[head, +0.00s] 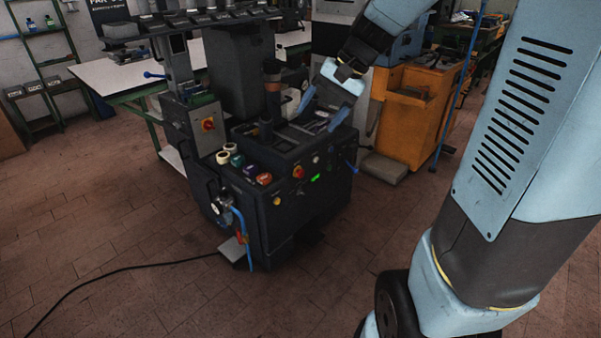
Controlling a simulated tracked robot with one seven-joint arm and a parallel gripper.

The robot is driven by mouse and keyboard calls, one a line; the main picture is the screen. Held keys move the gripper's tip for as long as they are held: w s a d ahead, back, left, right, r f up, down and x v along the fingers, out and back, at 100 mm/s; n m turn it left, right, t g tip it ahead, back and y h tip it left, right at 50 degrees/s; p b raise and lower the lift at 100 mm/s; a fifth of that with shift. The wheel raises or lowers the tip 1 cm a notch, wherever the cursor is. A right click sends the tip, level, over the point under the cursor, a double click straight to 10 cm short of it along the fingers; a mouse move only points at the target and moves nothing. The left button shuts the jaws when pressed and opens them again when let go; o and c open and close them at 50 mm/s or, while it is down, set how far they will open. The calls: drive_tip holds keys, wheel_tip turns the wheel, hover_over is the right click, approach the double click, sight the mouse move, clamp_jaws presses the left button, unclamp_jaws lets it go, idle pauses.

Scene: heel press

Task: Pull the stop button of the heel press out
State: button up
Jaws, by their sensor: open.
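The heel press (290,205) is the dark machine in the middle of the head view. A small red button (298,172) sits on its front panel, left of a lit green display; it looks like the stop button. It is too small to tell whether it is pressed in or out. My gripper (322,109) is above the top of the press, up and to the right of that button and apart from it. Its light blue fingers point down and are spread, with nothing seen between them.
An orange cabinet (410,115) stands behind right. A black cable (120,270) crosses the floor at left. The floor in front is clear.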

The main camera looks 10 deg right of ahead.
drive_tip(key=w+d+f+m+t+y, duration=0.1)
drive_tip(key=w+f+m+y, duration=0.35)
drive_tip(key=w+f, duration=0.7)
drive_tip(key=w+d+f+m+t+y, duration=0.2)
drive_tip(key=w+f+m+y, duration=0.25)
drive_tip(key=w+f, duration=0.7)
drive_tip(key=w+d+f+m+t, duration=0.3)
drive_tip(key=w+f, duration=0.2)
drive_tip(key=f, duration=0.2)
drive_tip(key=w+d+f+m+t, duration=0.2)
drive_tip(key=w+d+f+m, duration=0.1)
drive_tip(key=w+f, duration=0.3)
drive_tip(key=m+t+h, duration=0.4)
drive_tip(key=m+t, duration=0.1)
drive_tip(key=m, duration=0.2)
approach(302, 175)
drive_tip(key=x, duration=0.8)
drive_tip(key=shift+w, duration=0.2)
clamp_jaws()
